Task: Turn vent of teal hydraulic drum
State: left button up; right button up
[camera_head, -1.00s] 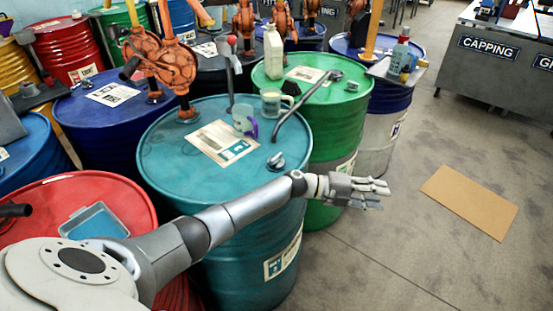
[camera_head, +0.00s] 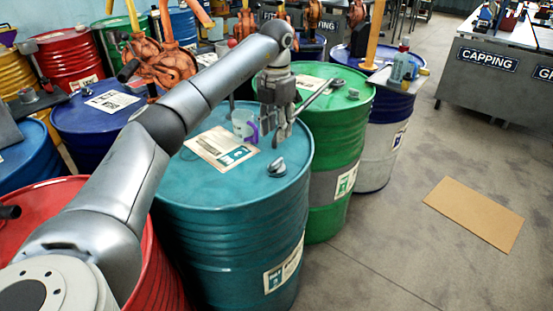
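The teal drum (camera_head: 262,212) stands upright in the middle. Its vent is a small grey knob (camera_head: 277,168) on the lid near the front right rim. My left arm crosses from the lower left over the drum, and its gripper (camera_head: 279,138) points down above the lid. The fingers look apart, with nothing between them. The fingertips are just behind the vent in the picture and seem clear of it. A label sheet (camera_head: 215,148) lies on the lid, and a clear cup with purple (camera_head: 244,124) stands by the gripper. My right gripper is not in view.
A green drum (camera_head: 336,150) with a grey bar across its lid stands close behind on the right. A red drum (camera_head: 170,270) is at the lower left, a blue drum (camera_head: 75,125) further left. Open floor with a cardboard sheet (camera_head: 474,212) lies to the right.

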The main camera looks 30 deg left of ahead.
aim_at(276, 160)
pick_arm(q)
notch_tip(276, 160, down, 10)
jog(key=shift+p, duration=0.4)
grip_shut()
